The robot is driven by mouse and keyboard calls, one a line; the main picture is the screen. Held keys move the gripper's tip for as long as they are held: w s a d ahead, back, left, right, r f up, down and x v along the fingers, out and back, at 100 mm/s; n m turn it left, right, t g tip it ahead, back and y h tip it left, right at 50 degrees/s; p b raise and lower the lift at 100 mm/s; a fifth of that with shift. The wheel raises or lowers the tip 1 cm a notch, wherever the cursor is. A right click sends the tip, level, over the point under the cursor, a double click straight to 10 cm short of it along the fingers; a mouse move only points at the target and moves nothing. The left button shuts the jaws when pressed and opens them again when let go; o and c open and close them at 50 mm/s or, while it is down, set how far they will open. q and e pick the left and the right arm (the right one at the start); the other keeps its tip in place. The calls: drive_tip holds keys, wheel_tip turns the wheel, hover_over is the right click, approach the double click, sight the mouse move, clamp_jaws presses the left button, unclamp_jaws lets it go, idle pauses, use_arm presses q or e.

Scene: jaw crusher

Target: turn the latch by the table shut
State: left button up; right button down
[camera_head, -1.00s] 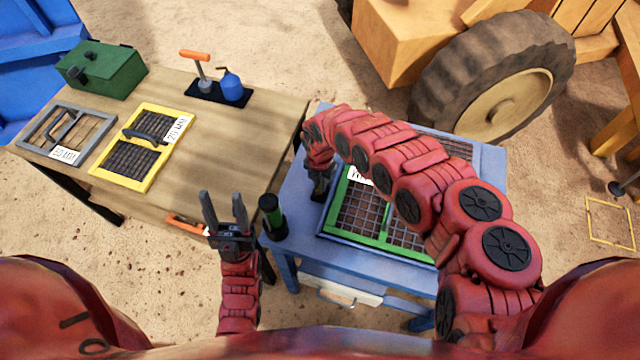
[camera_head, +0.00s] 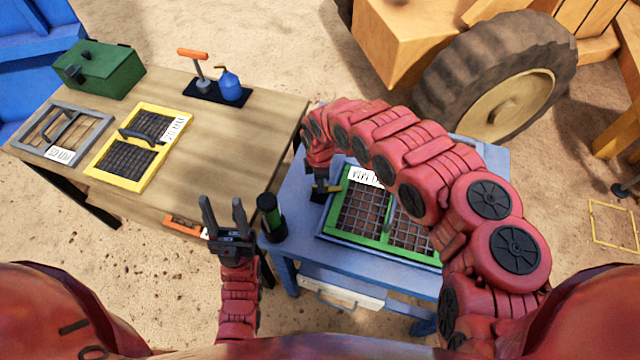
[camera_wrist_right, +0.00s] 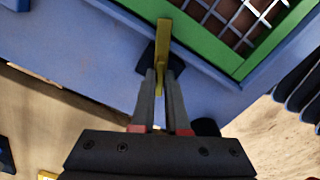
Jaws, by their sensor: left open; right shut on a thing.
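The latch shows as a yellow lever (camera_wrist_right: 162,45) on a dark base in the right wrist view, beside the green-framed screen (camera_wrist_right: 260,55). It also shows as a small yellow piece (camera_head: 328,189) in the head view, at the left edge of the screen on the blue table (camera_head: 290,195). My right gripper (camera_wrist_right: 161,80) is shut on the lever, whose near end sits between the fingers. In the head view my right gripper (camera_head: 322,186) is small and partly hidden by its own wrist. My left gripper (camera_head: 226,215) is open and empty, left of the blue table.
A black and green cylinder (camera_head: 270,217) stands on the blue table's left corner, close to my left gripper. The wooden table (camera_head: 220,130) at left holds a yellow-framed screen (camera_head: 137,147), a grey-framed screen (camera_head: 62,132), a green box (camera_head: 100,70) and a blue oil can (camera_head: 231,86).

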drive_tip(key=m, duration=0.5)
drive_tip(key=shift+b, duration=0.4)
idle(0.3)
drive_tip(key=c, duration=0.9)
unclamp_jaws()
